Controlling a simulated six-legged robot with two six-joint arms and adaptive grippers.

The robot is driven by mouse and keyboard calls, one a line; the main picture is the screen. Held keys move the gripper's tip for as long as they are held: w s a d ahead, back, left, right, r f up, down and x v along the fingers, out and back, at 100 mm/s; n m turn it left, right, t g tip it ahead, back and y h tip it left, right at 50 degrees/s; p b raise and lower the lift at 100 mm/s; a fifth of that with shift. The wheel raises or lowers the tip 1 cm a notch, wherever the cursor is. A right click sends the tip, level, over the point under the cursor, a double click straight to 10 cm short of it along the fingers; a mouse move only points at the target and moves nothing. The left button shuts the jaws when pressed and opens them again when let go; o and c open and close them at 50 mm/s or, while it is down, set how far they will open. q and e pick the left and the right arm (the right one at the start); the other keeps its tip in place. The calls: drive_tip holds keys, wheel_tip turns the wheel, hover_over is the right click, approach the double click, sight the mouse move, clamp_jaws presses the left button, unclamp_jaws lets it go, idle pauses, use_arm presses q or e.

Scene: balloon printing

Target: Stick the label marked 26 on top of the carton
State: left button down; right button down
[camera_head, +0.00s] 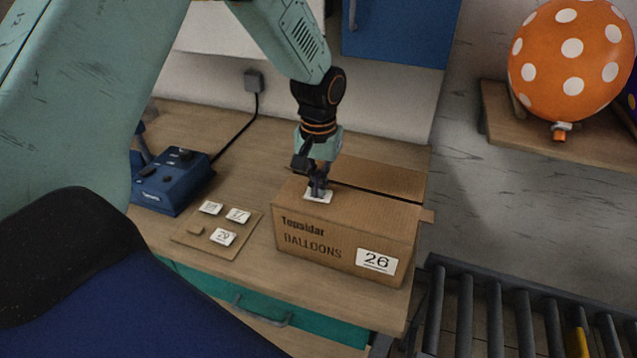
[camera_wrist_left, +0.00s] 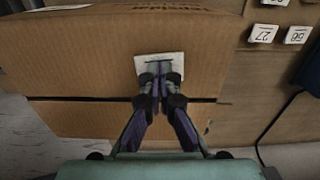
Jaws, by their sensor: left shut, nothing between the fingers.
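The cardboard carton (camera_head: 345,235) stands on the bench, with "Topsidar BALLOONS" and a printed 26 on its front side. A small white label (camera_head: 318,196) lies on the carton's top, near its left part. My left gripper (camera_head: 318,190) is shut with its fingertips right at this label, and covers part of it. In the left wrist view the label (camera_wrist_left: 174,60) lies on the carton top (camera_wrist_left: 90,55) under the shut fingertips (camera_wrist_left: 160,76); its number cannot be read. My right gripper is not in view.
A board (camera_head: 196,241) left of the carton holds other labels, one marked 29 (camera_head: 223,237). A blue device (camera_head: 172,182) with a black cable stands behind it. A roller conveyor (camera_head: 520,310) is at the lower right. An orange dotted balloon (camera_head: 571,60) is at the upper right.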

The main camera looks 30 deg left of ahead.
use_arm(q)
drive_tip(key=shift+s+f+p, duration=0.15)
drive_tip(key=shift+p, duration=0.15)
idle(1.1)
wheel_tip(320, 180, up, 5)
drive_tip(key=p, duration=0.5)
drive_tip(key=shift+r+p, duration=0.7)
drive_tip(key=shift+r, duration=0.45)
drive_tip(key=shift+w+f, duration=0.1)
drive_tip(key=shift+w, duration=0.1)
